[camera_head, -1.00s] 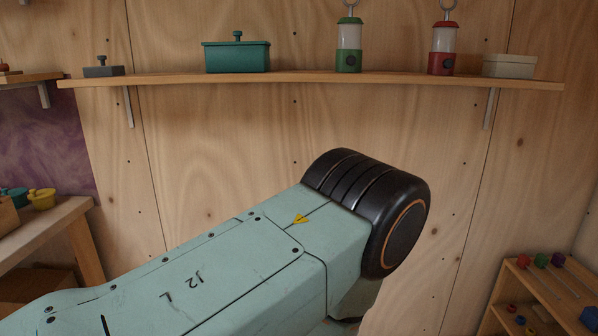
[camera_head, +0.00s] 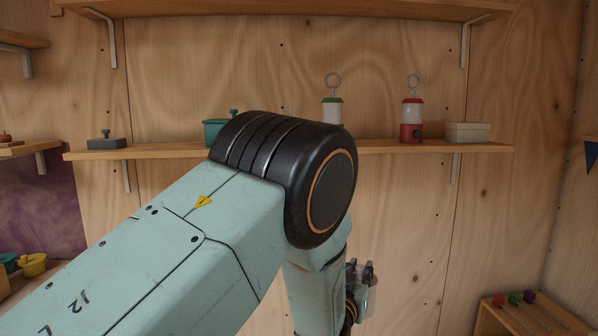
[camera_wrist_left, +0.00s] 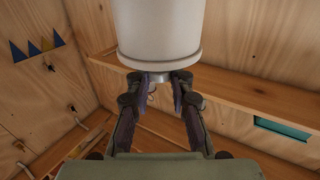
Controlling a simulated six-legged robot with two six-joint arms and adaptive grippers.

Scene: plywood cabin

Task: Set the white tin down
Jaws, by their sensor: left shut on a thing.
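The white tin (camera_wrist_left: 158,30) is a pale, round, smooth-sided body with a rim, filling the top middle of the left wrist view. My left gripper (camera_wrist_left: 160,82) is shut on its small knob, with a finger on each side. In the head view the left gripper (camera_head: 360,270) is small, below my dark elbow joint, with part of the pale tin (camera_head: 372,298) hanging under it. The tin is in the air, in front of the wall. My forearm hides part of the gripper. My right gripper is not in view.
A wooden shelf (camera_head: 180,151) holds a grey lidded box (camera_head: 106,142), a partly hidden teal pot (camera_head: 214,131), a green lantern (camera_head: 332,112), a red lantern (camera_head: 411,122) and a cream box (camera_head: 467,132). An upper shelf (camera_head: 290,9) looks bare. A low rack (camera_head: 520,318) stands at lower right.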

